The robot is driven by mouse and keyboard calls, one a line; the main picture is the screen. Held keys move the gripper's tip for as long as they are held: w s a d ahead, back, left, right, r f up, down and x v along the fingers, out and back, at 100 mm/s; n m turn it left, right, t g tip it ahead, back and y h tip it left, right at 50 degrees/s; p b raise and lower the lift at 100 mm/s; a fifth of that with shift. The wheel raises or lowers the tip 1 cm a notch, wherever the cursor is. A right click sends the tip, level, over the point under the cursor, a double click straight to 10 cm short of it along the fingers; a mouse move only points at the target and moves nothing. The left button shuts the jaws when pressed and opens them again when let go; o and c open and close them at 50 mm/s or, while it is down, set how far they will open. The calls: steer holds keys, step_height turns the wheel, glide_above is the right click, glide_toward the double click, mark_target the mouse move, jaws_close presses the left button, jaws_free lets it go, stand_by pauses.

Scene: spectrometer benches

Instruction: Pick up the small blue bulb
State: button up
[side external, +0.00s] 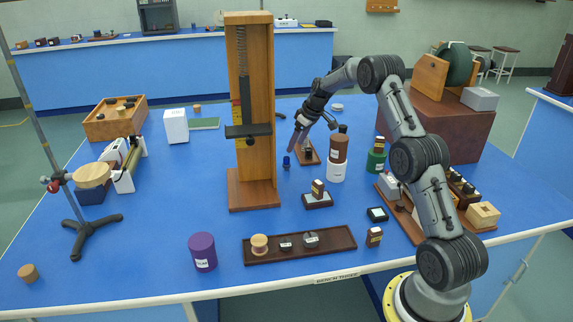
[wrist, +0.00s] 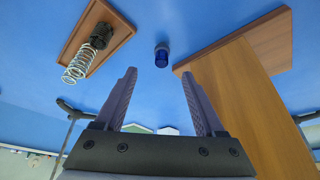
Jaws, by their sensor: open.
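The small blue bulb (side external: 286,162) stands on the blue bench, just right of the tall wooden spring stand, in the side external view. In the wrist view the bulb (wrist: 161,57) is dark blue with a grey-blue rim, centred between the fingertips and beyond them. My gripper (side external: 300,142) is above the bench close to the bulb. The wrist view shows both fingers of the gripper (wrist: 159,73) spread wide with nothing between them. The gripper and the bulb look apart.
The wooden spring stand (side external: 252,190) rises close to the bulb; its base (wrist: 262,42) shows in the wrist view. A wooden board with a coil spring (wrist: 76,68) lies on the other side.

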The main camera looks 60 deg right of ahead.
mark_target(288, 158)
steer(key=x, duration=0.9)
steer(key=shift+w+a+f, duration=0.1)
steer(key=shift+w+a, duration=0.05)
steer(key=shift+w, duration=0.1)
steer(key=shift+c, duration=0.4)
jaws_close()
